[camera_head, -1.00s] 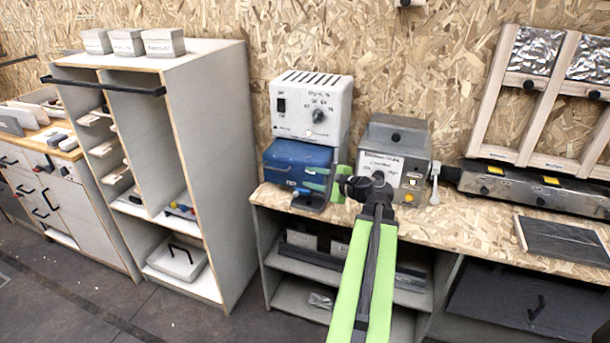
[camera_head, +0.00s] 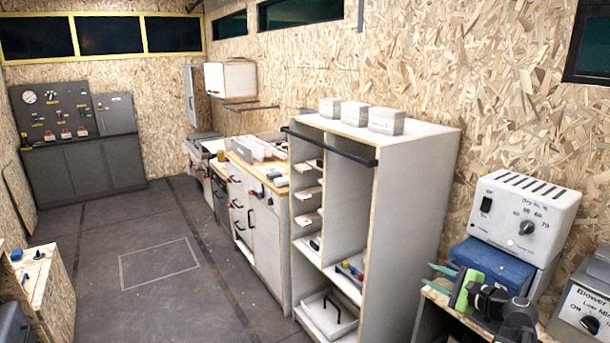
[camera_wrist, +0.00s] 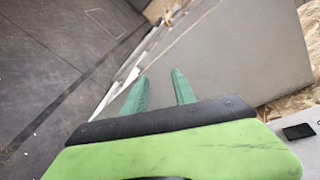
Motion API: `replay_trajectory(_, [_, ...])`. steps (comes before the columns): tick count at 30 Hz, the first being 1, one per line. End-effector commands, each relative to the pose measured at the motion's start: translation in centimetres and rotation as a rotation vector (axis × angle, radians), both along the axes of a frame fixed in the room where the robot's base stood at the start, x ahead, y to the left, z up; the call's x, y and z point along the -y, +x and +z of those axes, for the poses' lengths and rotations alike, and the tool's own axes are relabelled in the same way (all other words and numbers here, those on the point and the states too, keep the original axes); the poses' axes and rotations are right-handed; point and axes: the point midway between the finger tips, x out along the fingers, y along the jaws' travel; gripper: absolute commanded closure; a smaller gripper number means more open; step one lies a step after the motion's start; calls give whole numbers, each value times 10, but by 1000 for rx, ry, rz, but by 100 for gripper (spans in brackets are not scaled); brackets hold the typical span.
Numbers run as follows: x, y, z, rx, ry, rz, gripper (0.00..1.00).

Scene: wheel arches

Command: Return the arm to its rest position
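My gripper (camera_head: 441,279) is at the lower right of the head view, with green fingers beside the tall grey shelf unit and in front of the blue box. In the wrist view the two green fingertips (camera_wrist: 161,75) are spread apart with nothing between them. The side panel of the shelf unit (camera_wrist: 235,60) lies beyond the fingers. My arm's black wrist joint and green link show at the lower right of the head view; the rest of the arm is out of frame.
The tall shelf unit (camera_head: 413,180) stands left of my gripper. A blue box (camera_head: 493,264) under a white dryer unit (camera_head: 525,215) and a blower box (camera_head: 590,308) sit close on the right. Open dark floor (camera_head: 150,300) lies to the left, with a drawer cabinet (camera_head: 262,225) along the wall.

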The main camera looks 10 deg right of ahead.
Motion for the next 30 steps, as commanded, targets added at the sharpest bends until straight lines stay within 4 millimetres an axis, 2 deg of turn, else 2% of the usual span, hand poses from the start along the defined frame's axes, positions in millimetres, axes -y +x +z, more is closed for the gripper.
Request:
replay_trajectory(1, [-46,20,3,-19,-19,78,68])
replay_trajectory(2, [-71,29,1,-35,-36,122,68])
replay_trajectory(3, [-105,38,-3,-58,-63,183,68])
replay_trajectory(5, [-157,48,-12,-95,-120,282,68])
replay_trajectory(6, [-191,51,-19,-120,-170,351,68])
replay_trajectory(7, [-217,51,-25,-137,-212,406,68])
replay_trajectory(9, [-272,47,-40,-178,-325,536,68])
replay_trajectory(12, [-337,29,-64,-230,-513,727,68])
replay_trajectory(15, [-381,5,-87,-274,-723,914,68])
replay_trajectory(17, [-396,-12,-101,-302,-868,1030,68])
replay_trajectory(19, [-394,-29,-115,-343,-1032,1146,68])
replay_trajectory(22, [-363,-45,-130,-416,-1216,1257,68])
replay_trajectory(24, [-339,-54,-134,-467,-1312,1321,68])
replay_trajectory(27, [-315,-64,-136,-511,-1407,1413,68])
replay_trajectory(30, [-312,-67,-136,-496,-1425,1463,68])
